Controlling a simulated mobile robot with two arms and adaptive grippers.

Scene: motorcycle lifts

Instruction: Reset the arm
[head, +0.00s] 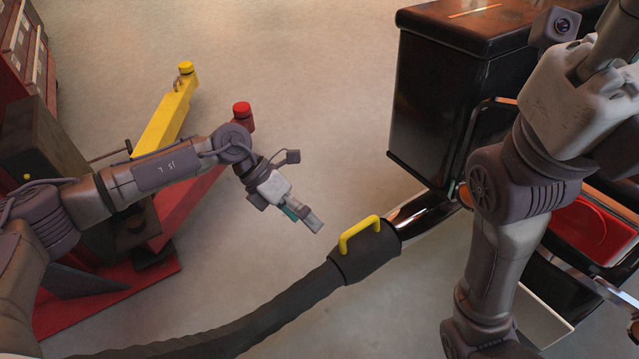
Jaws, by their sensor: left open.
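My left arm (165,167) reaches in from the left over the floor. My left gripper (309,221) is open, with nothing seen between its fingers, and points down and to the right. It appears in front of the floor, left of a yellow handle (359,232) on a black hose end. My right arm (500,235) rises from the bottom right, bent upward, with its wrist part (575,105) near the upper right edge. The fingers of my right gripper do not show; they lie past the frame edge.
A thick black hose (270,315) crosses the bottom and joins a chrome pipe (425,212). A dark cabinet (450,95) stands upper right, with a red tray (580,232) below. A red lift base (110,300) with a yellow arm (165,112) stands left. Open floor lies centre top.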

